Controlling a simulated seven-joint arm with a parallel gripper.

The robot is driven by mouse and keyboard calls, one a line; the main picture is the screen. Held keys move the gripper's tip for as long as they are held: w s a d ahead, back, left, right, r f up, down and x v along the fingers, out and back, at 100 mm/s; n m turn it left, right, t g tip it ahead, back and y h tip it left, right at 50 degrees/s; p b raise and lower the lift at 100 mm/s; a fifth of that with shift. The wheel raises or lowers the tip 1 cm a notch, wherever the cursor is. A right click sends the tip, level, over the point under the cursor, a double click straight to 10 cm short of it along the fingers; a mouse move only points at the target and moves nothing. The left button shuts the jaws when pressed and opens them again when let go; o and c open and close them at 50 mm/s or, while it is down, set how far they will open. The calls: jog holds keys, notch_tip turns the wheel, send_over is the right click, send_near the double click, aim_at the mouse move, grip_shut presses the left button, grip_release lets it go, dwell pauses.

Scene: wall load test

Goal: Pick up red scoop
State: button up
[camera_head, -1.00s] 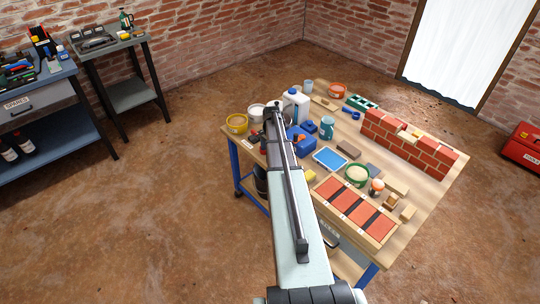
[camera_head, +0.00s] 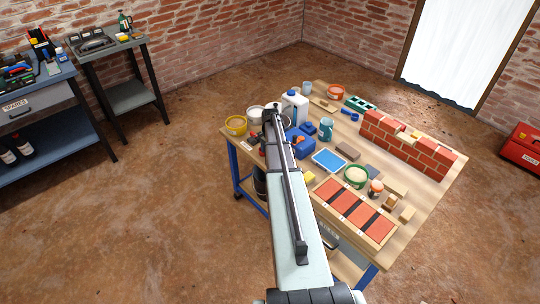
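My arm reaches from the bottom of the picture over the workbench (camera_head: 425,205). Its far end is above the bench's left part, near the white tub and the blue jug. My gripper's fingers are hidden or too small to make out there, so I cannot tell whether they are open or shut. A small red thing (camera_head: 256,137) shows just left of the arm's end, near the bench's left edge. It may be the red scoop, but its shape is too small and partly covered to be sure.
A blue tray (camera_head: 328,161), a green-rimmed tub (camera_head: 356,177) and a brick wall (camera_head: 408,142) are farther right.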

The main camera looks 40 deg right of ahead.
notch_tip(320, 180, up, 10)
dwell(0.6)
jog(key=shift+f, duration=0.1)
dwell(0.5)
jog(key=w+n, duration=0.1)
jog(key=w, duration=0.6)
jog(key=w+r+n, duration=0.1)
jog(key=w, duration=0.7)
jog(key=w+n+g, duration=0.1)
jog(key=w, duration=0.6)
jog(key=shift+w+a+r+n, duration=0.2)
jog(key=shift+n, duration=0.1)
jog(key=w+d+n, duration=0.1)
jog(key=n, duration=0.1)
jog(key=w+d+n+h, duration=0.1)
jog(key=n, duration=0.2)
jog(key=w+d+n, duration=0.1)
jog(key=n, duration=0.2)
jog(key=shift+w+d+h, duration=0.25)
jog(key=shift+d+h, duration=0.15)
